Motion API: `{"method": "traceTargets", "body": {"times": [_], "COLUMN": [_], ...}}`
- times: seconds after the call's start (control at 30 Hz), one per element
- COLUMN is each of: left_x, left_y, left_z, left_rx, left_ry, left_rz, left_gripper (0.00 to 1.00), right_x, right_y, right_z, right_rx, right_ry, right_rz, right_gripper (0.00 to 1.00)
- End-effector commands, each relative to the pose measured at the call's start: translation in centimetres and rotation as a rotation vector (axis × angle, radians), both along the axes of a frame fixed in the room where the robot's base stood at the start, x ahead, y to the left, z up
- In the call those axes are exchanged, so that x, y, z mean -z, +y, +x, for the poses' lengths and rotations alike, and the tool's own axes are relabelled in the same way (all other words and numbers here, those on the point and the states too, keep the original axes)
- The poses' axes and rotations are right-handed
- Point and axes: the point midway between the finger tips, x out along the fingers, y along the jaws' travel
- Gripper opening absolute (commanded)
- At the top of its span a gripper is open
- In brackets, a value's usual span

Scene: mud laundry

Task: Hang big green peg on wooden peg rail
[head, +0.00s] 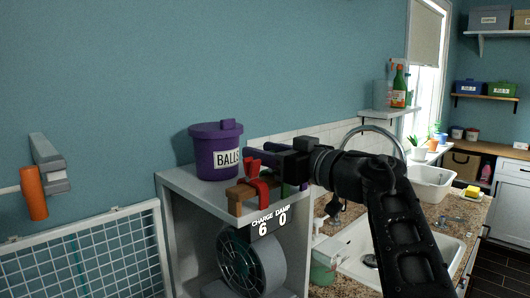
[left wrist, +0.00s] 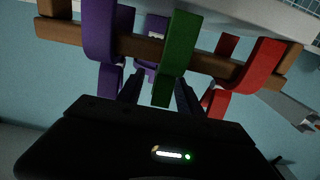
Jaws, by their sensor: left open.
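The wooden peg rail (head: 238,196) is on top of the white shelf unit in the head view. It runs across the left wrist view (left wrist: 60,32). A green peg (left wrist: 176,48) sits across the middle of the rail, between a purple peg (left wrist: 101,32) and a red peg (left wrist: 262,64). Its lower end is between the fingers of my left gripper (left wrist: 160,92), which are open and apart on either side. My right gripper is out of view.
A purple BALLS bucket (head: 215,153) stands behind the rail on the white shelf unit (head: 185,182). A fan (head: 250,262) is inside the unit below. A wire drying rack (head: 85,255) is at left, and the sink counter is at right.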

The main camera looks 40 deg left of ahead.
Motion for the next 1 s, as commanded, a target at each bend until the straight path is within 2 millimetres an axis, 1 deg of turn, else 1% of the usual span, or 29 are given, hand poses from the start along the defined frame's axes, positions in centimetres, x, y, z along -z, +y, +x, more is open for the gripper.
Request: {"method": "traceTargets", "body": {"times": [0.17, 0.27, 0.5, 0.6, 0.73, 1.0], "left_x": [0.1, 0.2, 0.1, 0.1, 0.0, 0.0], "left_y": [-0.9, -2.2, -6.2, -7.3, -7.8, -7.8], "left_z": [0.0, -0.1, -0.5, -0.6, -0.6, -0.6], "left_rx": [0.002, 0.003, 0.002, 0.001, 0.000, 0.000], "left_ry": [0.000, -0.001, -0.002, 0.000, 0.001, 0.000], "left_rz": [0.002, 0.001, 0.001, 0.002, 0.000, 0.000], "left_gripper": [0.43, 0.43, 0.43, 0.43, 0.43, 0.43], "right_x": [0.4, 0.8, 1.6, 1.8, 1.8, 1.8], "right_y": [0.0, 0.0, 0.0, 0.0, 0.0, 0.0], "right_z": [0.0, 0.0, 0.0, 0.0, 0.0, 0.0], "right_rx": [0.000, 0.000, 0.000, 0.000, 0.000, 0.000], "right_ry": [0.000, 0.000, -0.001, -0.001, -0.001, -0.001], "right_rz": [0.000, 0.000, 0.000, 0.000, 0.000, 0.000], "right_gripper": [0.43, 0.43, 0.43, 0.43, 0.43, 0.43]}}
